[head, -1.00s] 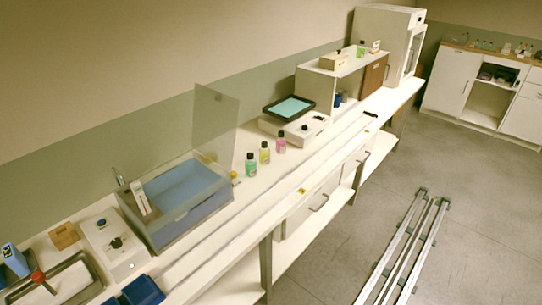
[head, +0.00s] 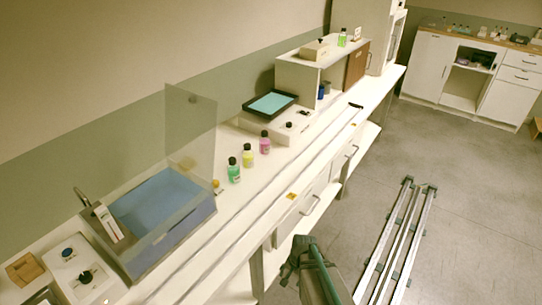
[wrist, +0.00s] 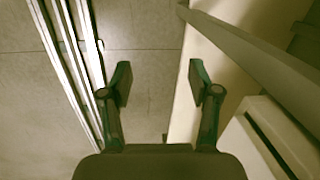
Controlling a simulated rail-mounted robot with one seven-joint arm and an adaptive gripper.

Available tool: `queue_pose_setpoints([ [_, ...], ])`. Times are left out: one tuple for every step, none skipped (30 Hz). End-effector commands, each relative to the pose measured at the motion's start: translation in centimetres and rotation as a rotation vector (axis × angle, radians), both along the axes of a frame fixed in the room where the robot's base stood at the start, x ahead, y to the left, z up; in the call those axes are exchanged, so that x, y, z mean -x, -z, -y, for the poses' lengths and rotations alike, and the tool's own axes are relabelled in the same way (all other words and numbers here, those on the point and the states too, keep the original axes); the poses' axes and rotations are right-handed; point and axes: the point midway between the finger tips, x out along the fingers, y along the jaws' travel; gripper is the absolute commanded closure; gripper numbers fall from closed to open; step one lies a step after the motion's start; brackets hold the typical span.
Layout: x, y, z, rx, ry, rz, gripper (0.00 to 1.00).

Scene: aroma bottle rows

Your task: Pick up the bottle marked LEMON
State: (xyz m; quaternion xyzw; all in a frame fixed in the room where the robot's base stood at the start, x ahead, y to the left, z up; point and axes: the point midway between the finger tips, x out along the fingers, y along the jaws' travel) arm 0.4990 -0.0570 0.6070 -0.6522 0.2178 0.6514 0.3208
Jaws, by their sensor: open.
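A row of three small dark-capped bottles stands upright on the bench: a green bottle (head: 234,173), a yellow bottle (head: 247,158) and a pink bottle (head: 265,145). Their labels are too small to read, so I cannot tell which is marked LEMON. Another green bottle (head: 342,39) stands on the raised shelf farther back. My gripper (wrist: 160,78) is open and empty in the wrist view, with floor and a bench edge beyond its fingers. No bottle shows there. My arm shows at the bottom of the head view, in front of the bench and well away from the bottles.
A clear-shielded blue basin (head: 160,205) stands left of the bottles. A black tray with a light blue inside (head: 270,103) and a white device (head: 290,127) lie behind them. The bench front strip is mostly clear. Rails (head: 397,240) lie on the floor at right.

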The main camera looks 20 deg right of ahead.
Motion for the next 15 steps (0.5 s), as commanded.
queue_pose_setpoints([
  [-1.0, -0.5, 0.4, -0.001, 0.026, 0.021, 0.38],
  [-1.5, -0.7, 0.6, -0.003, 0.043, 0.032, 0.38],
  [-2.2, -1.2, 0.9, -0.005, 0.065, 0.047, 0.38],
  [-2.7, -1.5, 1.2, -0.006, 0.08, 0.059, 0.38],
  [-3.3, -1.8, 1.4, -0.007, 0.099, 0.069, 0.38],
  [-4.0, -2.3, 1.8, -0.01, 0.122, 0.085, 0.38],
  [-4.6, -2.7, 2.1, -0.011, 0.141, 0.099, 0.38],
  [-5.1, -3.1, 2.4, -0.014, 0.161, 0.112, 0.38],
  [-5.9, -3.7, 2.8, -0.018, 0.187, 0.131, 0.38],
  [-6.6, -4.2, 3.1, -0.021, 0.208, 0.145, 0.38],
  [-7.2, -4.7, 3.5, -0.024, 0.23, 0.16, 0.38],
  [-8.1, -5.4, 4.0, -0.029, 0.262, 0.181, 0.38],
  [-8.9, -6.0, 4.5, -0.033, 0.288, 0.201, 0.38],
  [-9.6, -6.7, 5.0, -0.039, 0.316, 0.22, 0.38],
  [-10.7, -7.7, 5.7, -0.047, 0.354, 0.247, 0.38],
])
